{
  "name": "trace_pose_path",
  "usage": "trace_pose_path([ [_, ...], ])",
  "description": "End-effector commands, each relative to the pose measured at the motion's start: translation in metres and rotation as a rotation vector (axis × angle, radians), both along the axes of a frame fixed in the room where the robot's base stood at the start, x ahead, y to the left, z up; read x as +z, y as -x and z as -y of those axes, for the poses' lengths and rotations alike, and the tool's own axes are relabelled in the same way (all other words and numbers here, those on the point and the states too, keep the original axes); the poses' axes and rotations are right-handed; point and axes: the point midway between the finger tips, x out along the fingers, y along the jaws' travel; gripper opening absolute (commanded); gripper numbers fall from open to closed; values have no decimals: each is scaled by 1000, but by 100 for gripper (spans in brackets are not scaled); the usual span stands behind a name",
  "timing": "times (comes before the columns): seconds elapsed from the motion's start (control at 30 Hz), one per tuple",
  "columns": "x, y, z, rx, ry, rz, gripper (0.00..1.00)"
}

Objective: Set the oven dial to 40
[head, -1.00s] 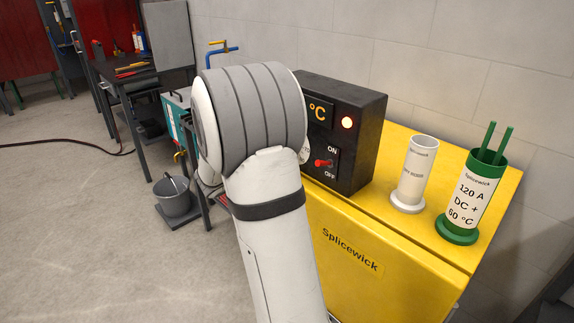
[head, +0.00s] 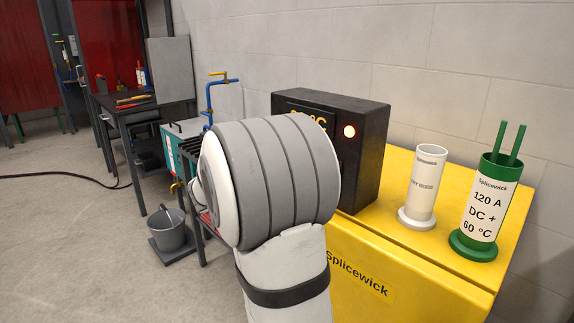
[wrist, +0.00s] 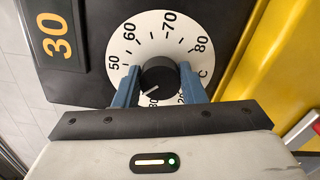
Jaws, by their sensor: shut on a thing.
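The oven dial (wrist: 175,28) is a white disc with black numbers, and 50, 60, 70 and 80 are readable in the wrist view. Its black knob (wrist: 158,76) has a white pointer line slanting down and left, near a partly hidden number that looks like 30. The left finger covers the part of the scale below 50. My gripper (wrist: 159,70) has its two blue fingers on either side of the knob, shut on it. In the head view my arm hides the dial. The black control box (head: 362,150) stands on the yellow oven (head: 400,265).
A plate reading 30 (wrist: 56,35) is beside the dial. A lit lamp (head: 349,131) is on the control box. A white tube (head: 424,187) and a green rod holder (head: 487,200) stand on the oven. A bucket (head: 170,236) is on the left.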

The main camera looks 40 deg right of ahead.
Motion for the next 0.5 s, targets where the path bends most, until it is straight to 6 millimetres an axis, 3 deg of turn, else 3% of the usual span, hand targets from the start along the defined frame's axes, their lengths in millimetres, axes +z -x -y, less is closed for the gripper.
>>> trace_pose_path([
  [0.13,-2,-1,-2,3,-3,-4,14],
  [0.17,-2,-1,-2,3,-3,-4,38],
  [0.4,-1,-1,-1,2,-1,-3,58],
  [0.5,-1,0,-1,2,-1,-3,59],
])
